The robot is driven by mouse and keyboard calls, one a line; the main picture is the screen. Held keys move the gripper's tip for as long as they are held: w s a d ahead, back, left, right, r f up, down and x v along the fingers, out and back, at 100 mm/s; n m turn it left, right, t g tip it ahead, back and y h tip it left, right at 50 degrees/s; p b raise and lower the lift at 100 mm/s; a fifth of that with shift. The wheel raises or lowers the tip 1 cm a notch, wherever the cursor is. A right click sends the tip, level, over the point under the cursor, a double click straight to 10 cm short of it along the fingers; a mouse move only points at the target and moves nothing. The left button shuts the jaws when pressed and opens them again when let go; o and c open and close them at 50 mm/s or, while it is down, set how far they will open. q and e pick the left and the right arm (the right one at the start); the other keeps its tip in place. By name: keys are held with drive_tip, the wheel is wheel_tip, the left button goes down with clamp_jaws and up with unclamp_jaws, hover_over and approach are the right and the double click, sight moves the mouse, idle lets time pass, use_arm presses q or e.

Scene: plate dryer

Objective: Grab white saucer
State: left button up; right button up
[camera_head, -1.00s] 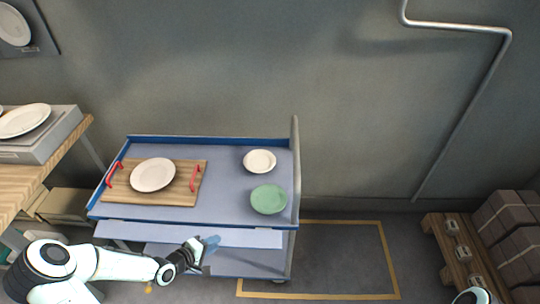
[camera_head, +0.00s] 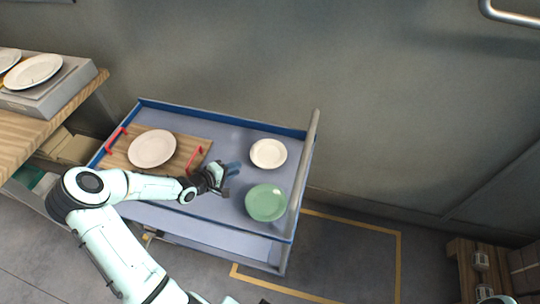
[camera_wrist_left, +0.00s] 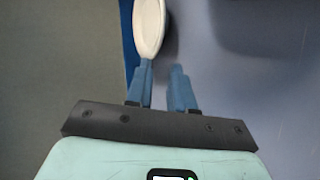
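The white saucer (camera_head: 268,153), a small round dish, lies on the cart's top at the right, behind the green plate (camera_head: 265,202). My left gripper (camera_head: 232,168) is over the cart, just left of the saucer. In the left wrist view, the two blue fingers of my left gripper (camera_wrist_left: 162,68) are apart with nothing between them. A white dish, apparently the saucer (camera_wrist_left: 149,27), shows beyond the left fingertip; I cannot tell whether they touch. My right gripper is not clearly in view.
A larger white plate (camera_head: 152,148) lies on a wooden tray (camera_head: 192,149) with red handles at the cart's left. The cart (camera_head: 225,134) has a blue rim and a raised grey right end (camera_head: 303,172). A wooden table (camera_head: 40,135) stands at the left.

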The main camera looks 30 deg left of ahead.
sight(253, 169)
use_arm(q)
drive_tip(key=x, duration=0.3)
drive_tip(key=shift+w+d+f, duration=0.1)
drive_tip(key=shift+w+f, duration=0.1)
drive_tip(key=shift+w, duration=0.1)
drive_tip(key=shift+d+b+x, duration=0.2)
drive_tip(key=shift+b+x, duration=0.1)
drive_tip(key=shift+x, duration=1.1)
drive_tip(key=shift+d+b+x, duration=0.2)
drive_tip(key=shift+b+x, duration=0.05)
drive_tip(key=shift+x, duration=1.15)
drive_tip(key=shift+s, duration=0.1)
drive_tip(key=shift+c, duration=0.4)
drive_tip(key=shift+r, duration=0.1)
clamp_jaws()
